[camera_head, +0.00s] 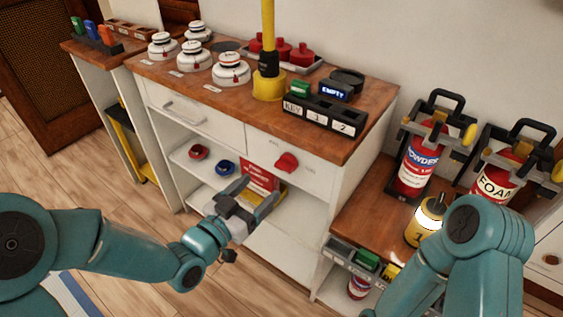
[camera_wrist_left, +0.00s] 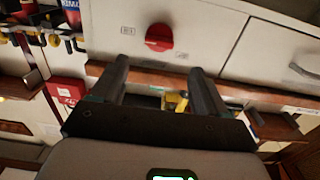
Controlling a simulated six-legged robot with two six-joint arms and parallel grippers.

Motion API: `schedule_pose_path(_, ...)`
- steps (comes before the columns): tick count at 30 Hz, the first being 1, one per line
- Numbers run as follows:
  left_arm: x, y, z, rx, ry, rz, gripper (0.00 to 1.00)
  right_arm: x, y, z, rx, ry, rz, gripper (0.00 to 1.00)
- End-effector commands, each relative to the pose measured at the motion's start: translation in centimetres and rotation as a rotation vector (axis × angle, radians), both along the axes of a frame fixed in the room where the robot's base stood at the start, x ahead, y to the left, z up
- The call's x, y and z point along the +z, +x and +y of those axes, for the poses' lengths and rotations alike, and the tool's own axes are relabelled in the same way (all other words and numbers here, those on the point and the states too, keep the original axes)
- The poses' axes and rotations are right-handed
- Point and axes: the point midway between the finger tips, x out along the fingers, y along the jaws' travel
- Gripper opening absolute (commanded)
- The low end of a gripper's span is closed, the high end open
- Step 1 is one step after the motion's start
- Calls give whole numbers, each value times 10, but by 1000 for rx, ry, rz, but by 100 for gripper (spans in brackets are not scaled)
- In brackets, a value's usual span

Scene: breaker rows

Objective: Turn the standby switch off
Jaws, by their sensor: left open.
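A red rotary knob (camera_head: 287,162), the likely standby switch, sits on the white cabinet's upper front panel, right of the drawer. Small marks flank it, too small to read. It also shows in the wrist view (camera_wrist_left: 159,38), just beyond the fingertips. My left gripper (camera_head: 263,186) is open and empty, in front of the cabinet, lower and to the left of the knob. In the wrist view its two fingers (camera_wrist_left: 160,68) point toward the panel, apart from the knob. My right arm shows at the lower right; its gripper is not visible.
The cabinet top (camera_head: 215,98) holds white round devices, a yellow post (camera_head: 268,85) and a key block (camera_head: 325,118). Open shelves below hold a red box (camera_head: 260,176) and small rings. At right stand extinguishers (camera_head: 417,165) and a yellow bottle (camera_head: 425,222).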

Motion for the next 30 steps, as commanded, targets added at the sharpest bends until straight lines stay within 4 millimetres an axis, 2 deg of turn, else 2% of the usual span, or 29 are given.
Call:
schedule_pose_path(1,-1,9,-10,-5,0,-2,74,-1,0,0,0,0,0,99)
schedule_pose_path(6,-1,41,-33,-3,-1,-1,74,-2,0,0,0,0,-1,99)
schedule_pose_path(12,-1,64,-52,-2,0,1,74,-2,0,0,0,0,-1,99)
schedule_pose_path(24,0,72,-58,-1,0,1,74,-2,0,0,0,0,-1,99)
schedule_pose_path(25,0,72,-57,-1,0,1,68,-2,0,0,0,0,-1,99)
schedule_pose_path(27,0,72,-57,-1,0,1,45,-2,0,0,0,0,-1,99)
schedule_pose_path(29,0,72,-57,-1,0,1,26,-2,0,0,0,0,-1,99)
schedule_pose_path(30,0,72,-57,-1,0,1,19,-2,0,0,0,0,-1,99)
